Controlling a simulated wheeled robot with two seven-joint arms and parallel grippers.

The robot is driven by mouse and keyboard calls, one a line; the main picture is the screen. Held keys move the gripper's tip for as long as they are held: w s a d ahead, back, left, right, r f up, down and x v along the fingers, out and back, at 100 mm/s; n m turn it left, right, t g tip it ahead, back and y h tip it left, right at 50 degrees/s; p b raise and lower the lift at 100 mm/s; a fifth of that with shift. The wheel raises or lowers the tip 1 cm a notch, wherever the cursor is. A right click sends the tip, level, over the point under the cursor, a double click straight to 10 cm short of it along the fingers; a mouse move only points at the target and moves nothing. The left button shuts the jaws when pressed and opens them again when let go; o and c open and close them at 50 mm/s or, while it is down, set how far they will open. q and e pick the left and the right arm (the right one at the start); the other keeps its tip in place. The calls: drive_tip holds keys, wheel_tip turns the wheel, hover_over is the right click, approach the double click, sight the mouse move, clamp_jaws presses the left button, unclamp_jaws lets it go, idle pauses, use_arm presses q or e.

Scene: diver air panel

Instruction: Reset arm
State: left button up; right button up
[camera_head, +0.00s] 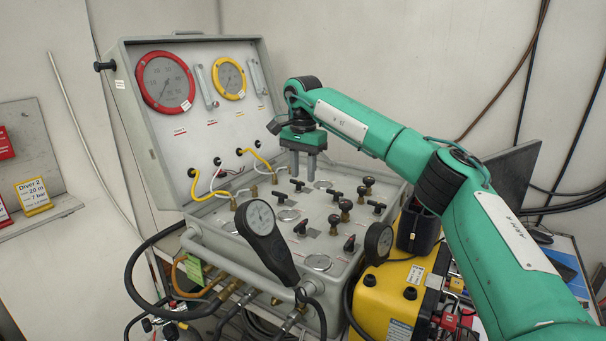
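The diver air panel (225,212) is an open grey case with black T-handles and dark knobs on its lower face. Its raised lid holds a red-rimmed gauge (165,82) and a yellow-rimmed gauge (229,78). My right arm, green, reaches in from the lower right. My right gripper (302,185) points down above the back part of the panel face. Its two grey fingers are apart with a gap between them and nothing visible in it. The fingertips look near the face, but I cannot tell whether they touch anything. My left gripper is out of view.
Hoses (135,275) hang at the front left. A yellow unit (388,298) stands right of the case, partly beneath my arm. A dark screen (513,172) is behind my arm. A yellow Diver 2 sign (34,196) is at left.

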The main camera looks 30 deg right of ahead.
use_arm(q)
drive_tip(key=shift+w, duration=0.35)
